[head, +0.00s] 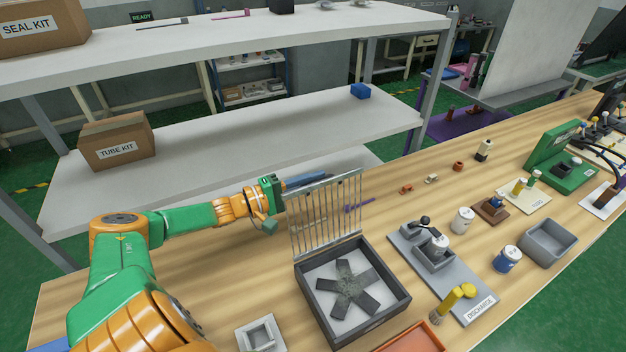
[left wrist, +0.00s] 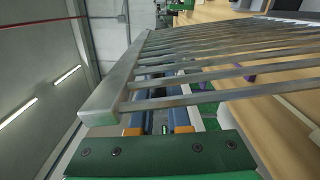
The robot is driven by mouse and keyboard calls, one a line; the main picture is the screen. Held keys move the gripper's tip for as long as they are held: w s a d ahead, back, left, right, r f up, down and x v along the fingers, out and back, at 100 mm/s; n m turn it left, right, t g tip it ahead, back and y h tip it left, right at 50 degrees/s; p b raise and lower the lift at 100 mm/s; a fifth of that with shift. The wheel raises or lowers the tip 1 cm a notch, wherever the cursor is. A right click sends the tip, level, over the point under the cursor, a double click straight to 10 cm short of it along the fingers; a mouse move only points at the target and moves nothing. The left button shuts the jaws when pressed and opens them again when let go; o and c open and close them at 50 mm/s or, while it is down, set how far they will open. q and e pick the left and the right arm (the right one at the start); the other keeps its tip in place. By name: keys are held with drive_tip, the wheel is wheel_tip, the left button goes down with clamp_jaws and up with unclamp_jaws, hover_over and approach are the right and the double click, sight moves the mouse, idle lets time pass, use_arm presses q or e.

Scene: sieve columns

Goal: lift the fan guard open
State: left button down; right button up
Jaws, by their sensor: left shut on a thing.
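The fan guard (head: 325,212), a grey barred frame, stands nearly upright along the back edge of the dark square fan box (head: 401,299). The box is open on top, with a dark multi-bladed fan (head: 348,288) inside. My left gripper (head: 312,180) is at the upper left of the guard, shut on it; the exact contact is partly hidden by the bars. In the left wrist view the guard (left wrist: 112,93) crosses close in front of the blue fingers (left wrist: 165,88). My right gripper is not in view.
A grey station (head: 475,308) with a yellow handle stands right of the box, and a small grey square holder (head: 259,336) front left. An orange tray (head: 412,340) is near the front. A white shelf (head: 250,128) with a box stands behind the bench.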

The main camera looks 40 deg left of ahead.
use_arm(q)
drive_tip(key=shift+f, duration=0.1)
drive_tip(key=c, duration=0.9)
unclamp_jaws()
drive_tip(key=p+v, duration=0.1)
drive_tip(key=v, duration=0.6)
drive_tip(key=shift+p, duration=0.3)
